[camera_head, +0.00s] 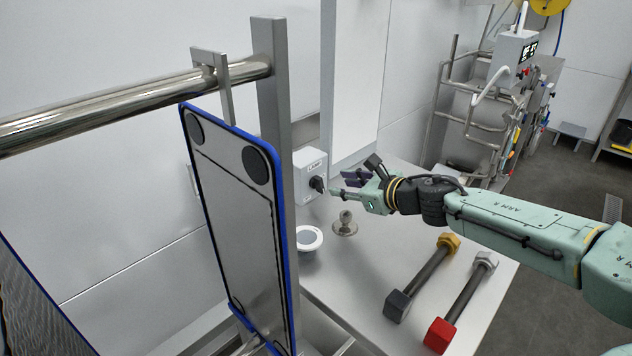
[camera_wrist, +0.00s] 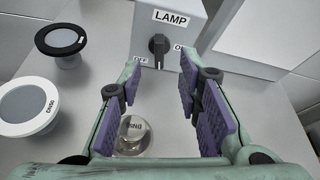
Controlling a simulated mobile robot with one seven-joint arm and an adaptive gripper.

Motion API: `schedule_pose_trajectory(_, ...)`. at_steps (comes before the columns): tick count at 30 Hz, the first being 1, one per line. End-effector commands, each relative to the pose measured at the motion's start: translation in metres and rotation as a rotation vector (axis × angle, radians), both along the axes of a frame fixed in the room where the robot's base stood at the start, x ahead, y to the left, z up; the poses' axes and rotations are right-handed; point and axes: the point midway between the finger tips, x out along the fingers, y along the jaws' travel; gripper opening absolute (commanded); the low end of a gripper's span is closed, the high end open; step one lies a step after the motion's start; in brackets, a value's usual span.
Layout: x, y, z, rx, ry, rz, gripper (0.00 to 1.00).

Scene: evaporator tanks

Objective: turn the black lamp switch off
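The black lamp switch (camera_wrist: 158,47) is a rotary knob on the front of a light grey box (camera_wrist: 205,22) labelled LAMP. An OFF label is left of the knob, and a label on the right is partly hidden by my finger. The knob's handle looks roughly upright in the wrist view. In the head view the black switch (camera_head: 318,184) is on the box beside the post. My gripper (camera_wrist: 160,72) is open and empty, its purple-padded fingers either side of the line to the knob. In the head view my gripper (camera_head: 345,184) is close in front of the knob; contact is unclear.
A metal knob-like piece (camera_wrist: 135,132) lies below my gripper. A white round piece (camera_wrist: 28,105) and a black-rimmed one (camera_wrist: 61,42) lie to the left. A blue-edged panel (camera_head: 240,215) stands left of the box. Two bars (camera_head: 422,283) (camera_head: 460,303) lie on the table.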

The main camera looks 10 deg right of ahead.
Motion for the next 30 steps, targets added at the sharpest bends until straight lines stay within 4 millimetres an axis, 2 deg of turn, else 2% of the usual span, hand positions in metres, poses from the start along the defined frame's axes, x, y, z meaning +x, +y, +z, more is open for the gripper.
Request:
schedule_pose_trajectory(6,0.036,0.020,-0.016,0.001,0.000,0.003,0.32)
schedule_pose_trajectory(12,0.057,0.031,-0.025,0.001,0.000,0.002,0.32)
schedule_pose_trajectory(24,0.063,0.033,-0.028,0.001,-0.001,0.000,0.32)
schedule_pose_trajectory(30,0.063,0.033,-0.028,0.001,0.000,0.001,0.18)
